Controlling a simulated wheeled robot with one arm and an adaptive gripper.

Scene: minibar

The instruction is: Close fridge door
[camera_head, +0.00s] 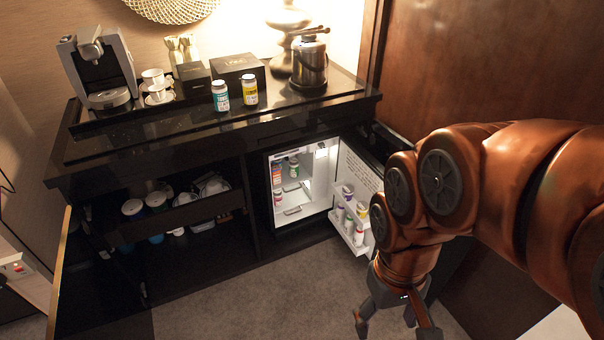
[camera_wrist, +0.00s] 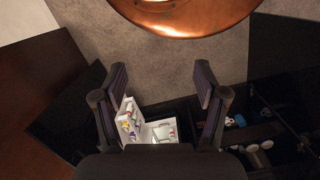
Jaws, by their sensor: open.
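The fridge (camera_head: 301,221) is a small lit white compartment low in the dark cabinet, with bottles and cans inside. Its door (camera_head: 349,179) stands open, swung out to the right, with the white inner side and bottle shelves facing left. My gripper (camera_head: 392,325) is open and empty, low in front of the door in the head view, and my arm hides part of the door's right side. In the wrist view my gripper (camera_wrist: 160,88) has its fingers spread wide. The door's white inner side with bottles (camera_wrist: 129,120) shows beyond the left finger, and the lit fridge interior (camera_wrist: 160,131) lies beside it.
The black counter (camera_head: 190,130) holds a coffee machine (camera_head: 98,70), two pill bottles (camera_head: 220,96), boxes and an ice bucket (camera_head: 309,66). An open cabinet bay (camera_head: 190,270) with cups is left of the fridge. Carpet (camera_head: 250,300) in front is clear. A brown wooden panel (camera_head: 480,60) stands at right.

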